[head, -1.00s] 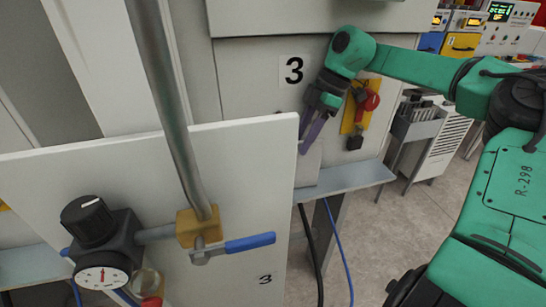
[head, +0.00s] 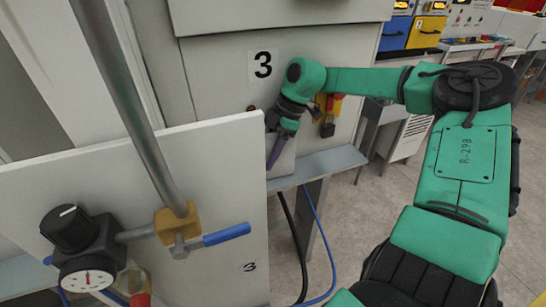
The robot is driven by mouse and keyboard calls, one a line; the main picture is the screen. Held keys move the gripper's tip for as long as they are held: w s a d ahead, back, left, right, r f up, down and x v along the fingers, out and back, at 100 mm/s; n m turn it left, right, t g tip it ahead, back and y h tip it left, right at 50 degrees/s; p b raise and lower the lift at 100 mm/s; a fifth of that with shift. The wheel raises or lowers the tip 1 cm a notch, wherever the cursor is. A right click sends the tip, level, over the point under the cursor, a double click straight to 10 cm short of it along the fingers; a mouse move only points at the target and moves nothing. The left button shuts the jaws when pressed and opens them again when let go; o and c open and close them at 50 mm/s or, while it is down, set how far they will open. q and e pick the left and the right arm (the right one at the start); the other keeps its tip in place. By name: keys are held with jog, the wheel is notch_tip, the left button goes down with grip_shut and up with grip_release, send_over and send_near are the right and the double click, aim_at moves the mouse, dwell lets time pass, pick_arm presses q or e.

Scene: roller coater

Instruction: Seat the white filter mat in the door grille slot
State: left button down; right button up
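My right gripper (head: 275,150) reaches in from the right, pointing down in front of the grey cabinet (head: 215,75) marked 3. Its purple fingers are just behind the right edge of the pale door panel (head: 200,165). They are partly hidden, so I cannot tell whether they are apart or closed. A small pale flat piece (head: 286,163) stands upright on the ledge beside the fingers; I cannot tell whether it is the white filter mat or whether the fingers touch it. No grille slot can be made out. My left gripper is not in view.
A metal pipe (head: 122,90) with a blue-handled valve (head: 225,234) and a gauge (head: 88,279) stands before the door panel. A yellow plate with a padlock (head: 327,128) is by my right wrist. The grey ledge (head: 325,168) has bare room; hoses (head: 318,235) hang below.

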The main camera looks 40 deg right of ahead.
dwell(0.3)
grip_shut()
